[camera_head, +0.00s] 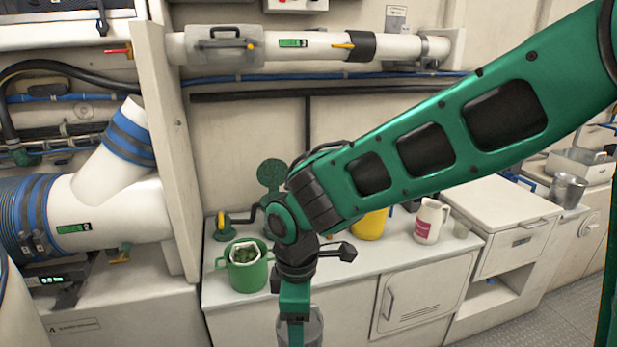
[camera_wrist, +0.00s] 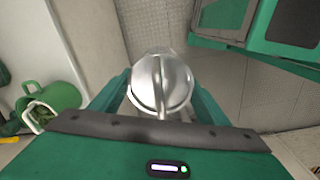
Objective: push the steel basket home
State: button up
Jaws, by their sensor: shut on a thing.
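The steel basket (camera_wrist: 150,72) shows in the wrist view as a round, shiny top with a bar handle across it. My gripper (camera_wrist: 160,100) is shut on it, with green fingers on both sides. In the head view, my gripper (camera_head: 292,318) points down at the bottom edge, in front of the counter. A grey, see-through cylinder (camera_head: 316,328) shows just beside and behind it; I cannot tell whether this is the basket or a housing. The fingertips and the basket's lower part are hidden, so its depth cannot be told.
A green pot (camera_head: 248,275) stands on the counter (camera_head: 345,270) left of my arm. A yellow container (camera_head: 371,224) and a white jug (camera_head: 430,222) stand to the right. A steel pot (camera_head: 567,190) is farther right. Floor (camera_head: 540,310) shows at lower right.

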jog(key=w+d+f+m, duration=0.4)
jog(key=w+d, duration=0.2)
jog(key=w, duration=0.1)
jog(key=w+d+f+m, duration=0.4)
jog(key=w+d+m, duration=0.1)
jog(key=w+d, duration=0.15)
jog(key=w+d+f+m, duration=0.4)
jog(key=d, duration=0.5)
jog(key=w+d+f+m, duration=0.3)
jog(key=d+f+m, duration=0.1)
jog(key=d, duration=0.5)
jog(key=shift+w+d+f+m, duration=0.2)
jog(key=shift+w+d+m, duration=0.1)
jog(key=shift+w+d, duration=0.05)
